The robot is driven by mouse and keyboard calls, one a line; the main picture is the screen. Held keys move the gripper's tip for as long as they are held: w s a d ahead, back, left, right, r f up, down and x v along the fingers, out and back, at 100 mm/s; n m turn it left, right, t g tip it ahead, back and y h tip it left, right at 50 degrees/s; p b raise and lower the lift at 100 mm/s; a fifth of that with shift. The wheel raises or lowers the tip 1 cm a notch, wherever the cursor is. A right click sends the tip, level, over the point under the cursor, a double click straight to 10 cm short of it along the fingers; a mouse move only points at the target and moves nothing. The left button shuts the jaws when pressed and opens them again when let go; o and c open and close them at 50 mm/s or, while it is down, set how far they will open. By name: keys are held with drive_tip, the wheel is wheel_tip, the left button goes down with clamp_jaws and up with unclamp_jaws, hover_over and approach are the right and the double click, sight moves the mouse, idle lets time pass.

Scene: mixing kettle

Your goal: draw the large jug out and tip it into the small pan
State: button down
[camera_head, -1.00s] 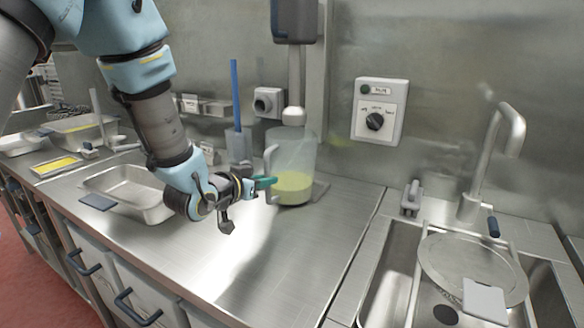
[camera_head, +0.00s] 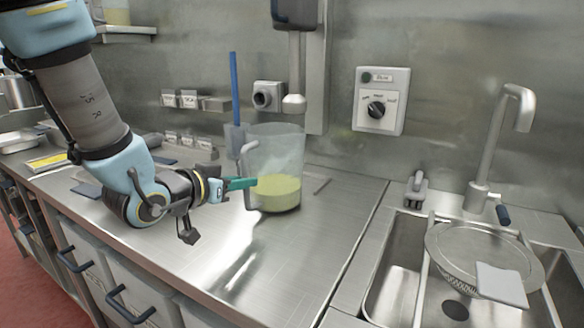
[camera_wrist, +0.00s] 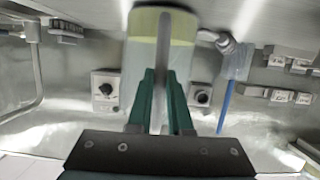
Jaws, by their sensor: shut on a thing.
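The large jug (camera_head: 278,150) is clear, with yellow-green liquid in its bottom part, and stands upright. It is left of and in front of the mixer's shaft, and I cannot tell whether its base touches the counter. My gripper (camera_head: 243,183) is shut on the jug's handle (camera_head: 250,165) from the left. In the wrist view the green fingers (camera_wrist: 162,85) close around the handle, with the jug (camera_wrist: 137,55) behind. The small pan is mostly hidden behind my arm; a dark blue tab (camera_head: 87,189) shows beside it.
The mixer head (camera_head: 295,14) and shaft (camera_head: 294,75) hang at the wall. A blue rod (camera_head: 234,90) stands behind the jug. A switch box (camera_head: 381,100) is on the wall. The sink (camera_head: 398,270) with a tap and a round strainer is at right. The front counter is clear.

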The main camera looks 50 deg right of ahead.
drive_tip(key=b, duration=0.4)
drive_tip(key=shift+a+f, duration=0.15)
drive_tip(key=shift+a, duration=0.1)
drive_tip(key=shift+s+a+b, duration=0.1)
drive_tip(key=shift+a+b, duration=0.05)
drive_tip(key=shift+b, duration=0.35)
drive_tip(key=shift+a+r+t+b, duration=0.25)
drive_tip(key=shift+a+b, duration=0.55)
drive_tip(key=shift+b, duration=1.45)
drive_tip(key=shift+s+f, duration=0.1)
drive_tip(key=shift+f, duration=0.2)
drive_tip(key=c, duration=0.8)
unclamp_jaws()
drive_tip(key=shift+o, duration=0.5)
drive_tip(key=shift+f, duration=0.2)
drive_tip(key=o, duration=0.4)
drive_tip(key=shift+r, duration=0.1)
